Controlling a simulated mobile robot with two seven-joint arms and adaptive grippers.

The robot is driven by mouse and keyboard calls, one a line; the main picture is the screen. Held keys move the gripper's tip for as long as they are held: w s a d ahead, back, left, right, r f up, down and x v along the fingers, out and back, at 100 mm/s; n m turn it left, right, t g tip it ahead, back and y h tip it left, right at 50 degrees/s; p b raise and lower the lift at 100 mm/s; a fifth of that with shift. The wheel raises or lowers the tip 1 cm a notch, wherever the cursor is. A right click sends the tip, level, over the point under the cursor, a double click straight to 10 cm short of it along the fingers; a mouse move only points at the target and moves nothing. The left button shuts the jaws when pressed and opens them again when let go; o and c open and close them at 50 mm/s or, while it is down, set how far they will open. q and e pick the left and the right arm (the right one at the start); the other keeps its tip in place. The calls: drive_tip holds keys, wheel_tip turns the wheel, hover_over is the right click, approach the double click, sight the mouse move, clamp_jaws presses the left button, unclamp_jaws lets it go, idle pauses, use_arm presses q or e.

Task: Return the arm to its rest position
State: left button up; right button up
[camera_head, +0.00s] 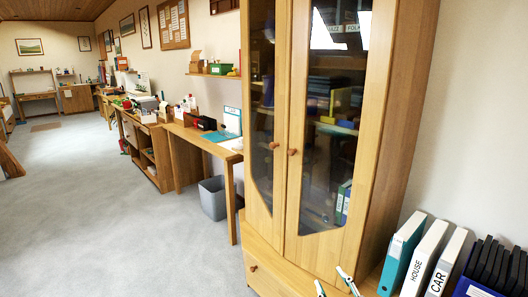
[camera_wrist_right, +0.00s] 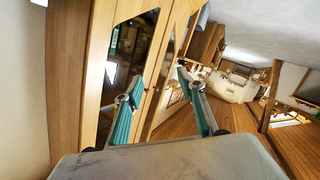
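My right gripper (camera_head: 334,284) shows only its fingertips at the bottom edge of the head view, in front of the lower part of the wooden cabinet (camera_head: 378,130). In the right wrist view the same gripper (camera_wrist_right: 160,82) has its two teal-padded fingers spread wide, with nothing between them. The cabinet (camera_wrist_right: 68,75) stands beyond the fingers there, and I see no contact with it. Both glass doors of the cabinet look closed. My left gripper is not in view.
Binders (camera_head: 420,258) stand upright at the lower right, close to the cabinet. A desk (camera_head: 232,158) with a grey bin (camera_head: 212,197) under it stands left of the cabinet. The grey carpet (camera_head: 110,210) on the left is largely clear.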

drive_tip(key=s+d+f+m+g+b, duration=0.1)
drive_tip(key=s+f+g+b, duration=0.1)
drive_tip(key=s+f, duration=1.2)
drive_tip(key=s+f+g+b, duration=0.1)
drive_tip(key=s+f, duration=0.1)
drive_tip(key=s, duration=0.4)
drive_tip(key=s+f+m+g+b, duration=0.1)
drive_tip(key=s+f, duration=0.2)
drive_tip(key=s, duration=0.2)
drive_tip(key=s+f+g, duration=0.1)
drive_tip(key=s+f, duration=0.1)
drive_tip(key=s, duration=0.4)
use_arm(q)
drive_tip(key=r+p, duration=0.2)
drive_tip(key=p, duration=0.4)
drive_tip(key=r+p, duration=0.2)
drive_tip(key=p, duration=0.4)
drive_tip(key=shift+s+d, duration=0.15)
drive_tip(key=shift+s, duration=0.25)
use_arm(e)
wheel_tip(320, 180, up, 6)
drive_tip(key=d, duration=0.1)
drive_tip(key=shift+s+r+m+y, duration=0.2)
drive_tip(key=shift+s+m+y, duration=0.1)
drive_tip(key=shift+s+m, duration=0.15)
